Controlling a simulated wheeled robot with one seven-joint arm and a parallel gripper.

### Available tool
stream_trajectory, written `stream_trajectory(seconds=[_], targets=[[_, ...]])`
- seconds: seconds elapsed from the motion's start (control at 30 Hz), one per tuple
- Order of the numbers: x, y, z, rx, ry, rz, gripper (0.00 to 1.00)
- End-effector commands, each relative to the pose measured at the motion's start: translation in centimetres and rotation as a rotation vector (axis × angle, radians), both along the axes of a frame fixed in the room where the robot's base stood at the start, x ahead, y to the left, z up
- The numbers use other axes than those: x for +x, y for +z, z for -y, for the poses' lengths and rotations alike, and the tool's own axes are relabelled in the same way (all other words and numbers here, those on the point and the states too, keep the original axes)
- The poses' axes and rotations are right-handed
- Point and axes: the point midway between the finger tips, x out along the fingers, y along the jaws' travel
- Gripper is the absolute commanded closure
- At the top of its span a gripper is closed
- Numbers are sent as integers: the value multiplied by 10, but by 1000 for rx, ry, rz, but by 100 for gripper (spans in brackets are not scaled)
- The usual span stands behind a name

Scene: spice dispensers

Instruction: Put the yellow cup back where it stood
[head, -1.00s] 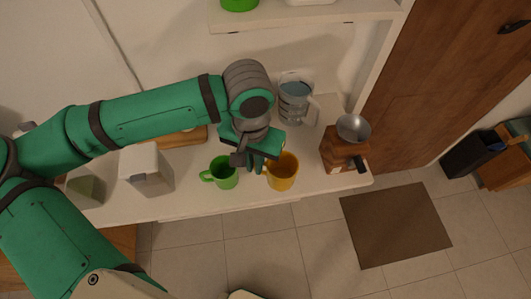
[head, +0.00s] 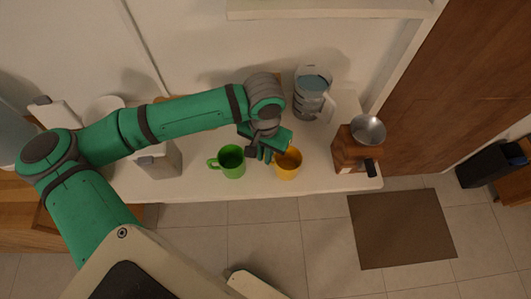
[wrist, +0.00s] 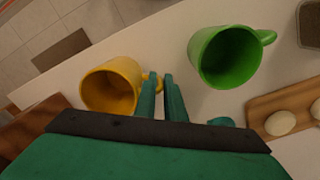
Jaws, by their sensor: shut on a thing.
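The yellow cup (head: 287,168) is upright near the front edge of the white counter (head: 215,192). It also shows in the wrist view (wrist: 103,90), open end towards the camera. My gripper (head: 267,153) is at its left side in the head view. In the wrist view its fingers (wrist: 163,90) are shut on the cup's handle. I cannot tell whether the cup's base touches the counter. A green cup (head: 231,163) stands to the left, apart from the yellow cup, its handle pointing left. It shows to the right of my fingers in the wrist view (wrist: 228,57).
A wooden grinder with a metal bowl (head: 368,130) stands right of the yellow cup. A clear jug (head: 312,95) stands behind. A wooden board (wrist: 265,105) holds pale round items. A shelf (head: 330,10) overhangs the back. A brown mat (head: 402,229) lies on the floor.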

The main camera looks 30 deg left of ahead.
Motion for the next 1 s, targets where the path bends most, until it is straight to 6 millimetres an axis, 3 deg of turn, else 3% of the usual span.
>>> stream_trajectory(seconds=[0.2, 0.23, 0.3, 0.73, 0.87, 1.0], targets=[[-1, -3, -2, 0, 4, -1, 100], [-1, -3, -2, 0, 4, -1, 86], [-1, -3, -2, 0, 3, -1, 72], [0, 1, 0, -1, 1, 1, 72], [1, 15, -1, 2, -1, 1, 72], [1, 41, -1, 3, 0, 3, 72]])
